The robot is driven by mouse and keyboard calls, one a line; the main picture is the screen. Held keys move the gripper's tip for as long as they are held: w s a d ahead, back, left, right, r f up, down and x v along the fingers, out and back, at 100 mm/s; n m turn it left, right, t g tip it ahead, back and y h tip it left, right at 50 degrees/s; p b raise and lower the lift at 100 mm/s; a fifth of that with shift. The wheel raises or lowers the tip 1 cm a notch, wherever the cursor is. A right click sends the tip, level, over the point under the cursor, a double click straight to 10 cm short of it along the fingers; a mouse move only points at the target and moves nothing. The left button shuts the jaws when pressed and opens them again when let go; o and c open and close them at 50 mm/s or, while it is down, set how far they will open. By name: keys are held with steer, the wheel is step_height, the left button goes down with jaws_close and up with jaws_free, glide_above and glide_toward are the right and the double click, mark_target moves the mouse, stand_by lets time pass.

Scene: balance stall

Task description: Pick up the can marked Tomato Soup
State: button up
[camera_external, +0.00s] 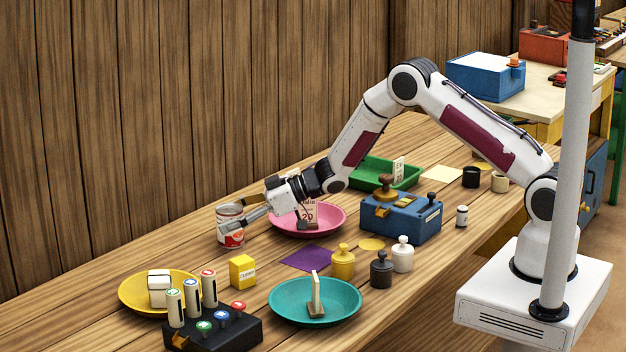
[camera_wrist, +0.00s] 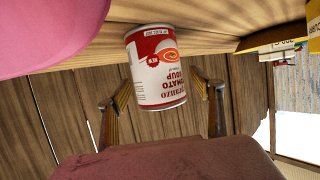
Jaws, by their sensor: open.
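The Tomato Soup can (camera_external: 230,226) stands upright on the wooden table, left of the pink plate. It is red and white with a metal top. In the wrist view the can (camera_wrist: 157,68) appears upside down, with a soup bowl picture and "TOMATO SOUP" on its label. My gripper (camera_external: 234,212) is open at the can, reaching in from the right. In the wrist view my gripper's fingers (camera_wrist: 165,100) stand on either side of the can, with a visible gap at each side. I cannot tell how deep the can sits between them.
The pink plate (camera_external: 276,225) holds a small card on a stand, close to my gripper. A yellow plate (camera_external: 130,296), yellow box (camera_external: 242,271), purple mat (camera_external: 296,259) and teal plate (camera_external: 342,313) lie nearer the front. A blue device (camera_external: 405,222) stands right. The wooden wall is behind.

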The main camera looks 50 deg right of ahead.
steer(key=shift+c, duration=0.3)
steer(key=c, duration=1.4)
steer(key=shift+r, duration=0.2)
steer(key=shift+r, duration=4.9)
